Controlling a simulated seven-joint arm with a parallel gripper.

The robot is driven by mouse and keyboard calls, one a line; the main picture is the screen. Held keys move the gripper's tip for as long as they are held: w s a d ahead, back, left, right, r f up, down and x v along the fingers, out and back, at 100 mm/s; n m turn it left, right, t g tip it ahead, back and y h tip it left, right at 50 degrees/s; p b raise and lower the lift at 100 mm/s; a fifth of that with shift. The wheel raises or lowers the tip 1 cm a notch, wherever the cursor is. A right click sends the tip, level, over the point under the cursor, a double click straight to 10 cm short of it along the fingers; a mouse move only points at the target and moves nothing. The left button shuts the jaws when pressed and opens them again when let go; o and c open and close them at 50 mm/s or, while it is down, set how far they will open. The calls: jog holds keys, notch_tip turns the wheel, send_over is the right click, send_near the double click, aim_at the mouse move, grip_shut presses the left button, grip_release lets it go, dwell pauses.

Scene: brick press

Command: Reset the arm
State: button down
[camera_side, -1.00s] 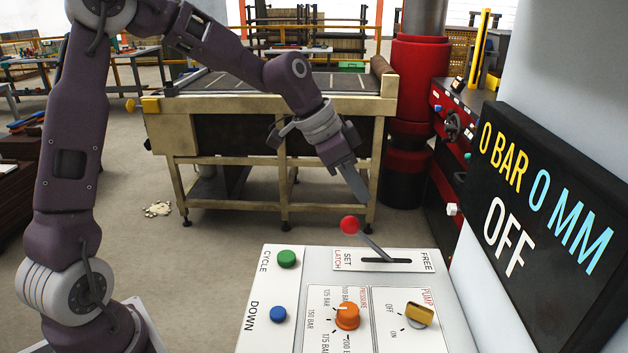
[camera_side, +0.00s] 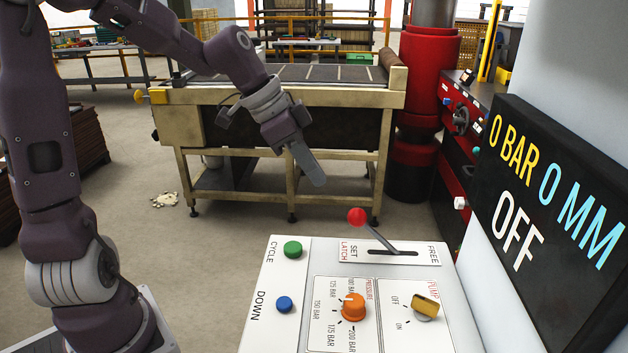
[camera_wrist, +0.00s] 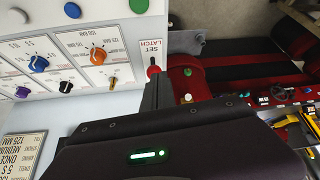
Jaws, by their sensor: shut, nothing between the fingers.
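My gripper (camera_side: 312,178) is shut and empty. It hangs in the air above and behind the control panel (camera_side: 280,340), apart from it, with its fingers pointing down and to the right. The latch lever with a red ball (camera_side: 357,216) leans left, toward the SET end of its slot. In the wrist view my shut fingers (camera_wrist: 157,92) reach up toward the red ball (camera_wrist: 153,71); the side view shows a gap between them. The yellow pump knob (camera_side: 425,305) sits on the panel's right. The black display (camera_side: 545,205) reads 0 BAR, 0 MM, OFF.
The panel also carries a green CYCLE button (camera_side: 292,249), a blue DOWN button (camera_side: 284,304) and an orange pressure knob (camera_side: 353,307). A wooden-framed table (camera_side: 180,110) and a red column (camera_side: 425,80) stand behind. The air left of the lever is clear.

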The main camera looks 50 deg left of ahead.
jog(key=s+d+r+n+y, duration=0.1)
jog(key=s+n, duration=0.2)
jog(key=s, duration=0.8)
jog(key=s+d+r+n+y, duration=0.1)
jog(key=s+n, duration=0.3)
jog(key=s, duration=0.8)
jog(key=shift+d+r+t+y, duration=0.15)
jog(key=shift+d+t+y, duration=0.2)
jog(key=shift+y, duration=0.35)
